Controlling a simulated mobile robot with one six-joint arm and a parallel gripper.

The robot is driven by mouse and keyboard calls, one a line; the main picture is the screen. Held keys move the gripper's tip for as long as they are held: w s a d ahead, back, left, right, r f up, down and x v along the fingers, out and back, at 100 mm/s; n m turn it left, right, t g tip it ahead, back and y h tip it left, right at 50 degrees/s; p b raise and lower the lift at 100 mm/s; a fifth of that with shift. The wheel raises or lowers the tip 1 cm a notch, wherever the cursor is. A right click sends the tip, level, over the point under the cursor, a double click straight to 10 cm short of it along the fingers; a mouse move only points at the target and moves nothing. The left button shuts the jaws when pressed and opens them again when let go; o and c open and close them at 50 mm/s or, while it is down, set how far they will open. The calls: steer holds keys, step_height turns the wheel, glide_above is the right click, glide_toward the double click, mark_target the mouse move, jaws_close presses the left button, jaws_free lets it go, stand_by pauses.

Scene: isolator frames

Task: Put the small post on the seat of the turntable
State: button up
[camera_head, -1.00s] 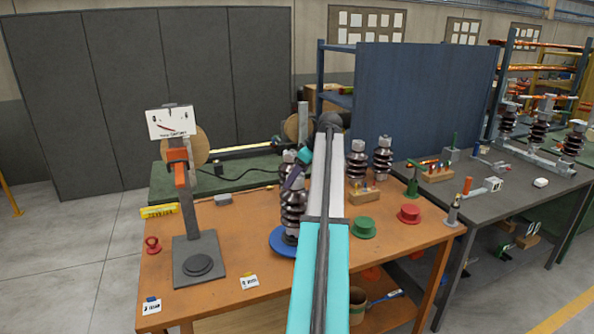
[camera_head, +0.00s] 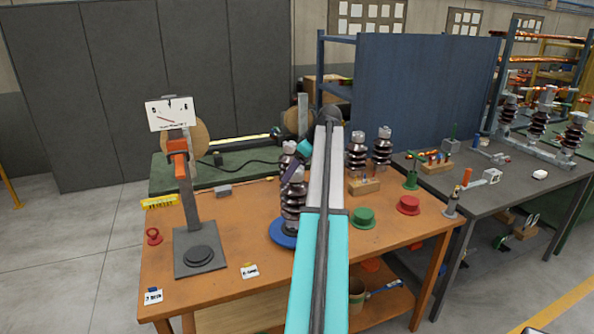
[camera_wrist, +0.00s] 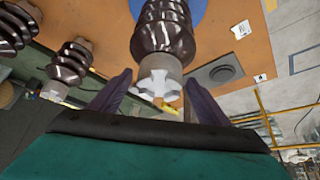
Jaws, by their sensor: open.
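A brown ribbed post with a grey cap (camera_head: 293,200) stands upright over the blue turntable disc (camera_head: 277,236) on the orange bench. In the wrist view this post (camera_wrist: 163,35) rises between my open fingers, its pale star-shaped top (camera_wrist: 157,84) close to my palm. My gripper (camera_wrist: 159,76) is open, with one dark purple finger on each side of the cap; contact cannot be told. Other ribbed posts stand behind it (camera_head: 288,158) and at right (camera_head: 357,150). The post's base and the turntable's seat are mostly hidden by the post and my arm.
Green (camera_head: 364,218) and red (camera_head: 408,205) knobs, a wooden block (camera_head: 364,186) and a red stamp-like piece (camera_head: 153,236) are around.

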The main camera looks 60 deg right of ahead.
steer(key=shift+r, duration=0.1)
steer(key=b+v, duration=0.3)
steer(key=v, duration=0.9)
stand_by(0.4)
stand_by(0.4)
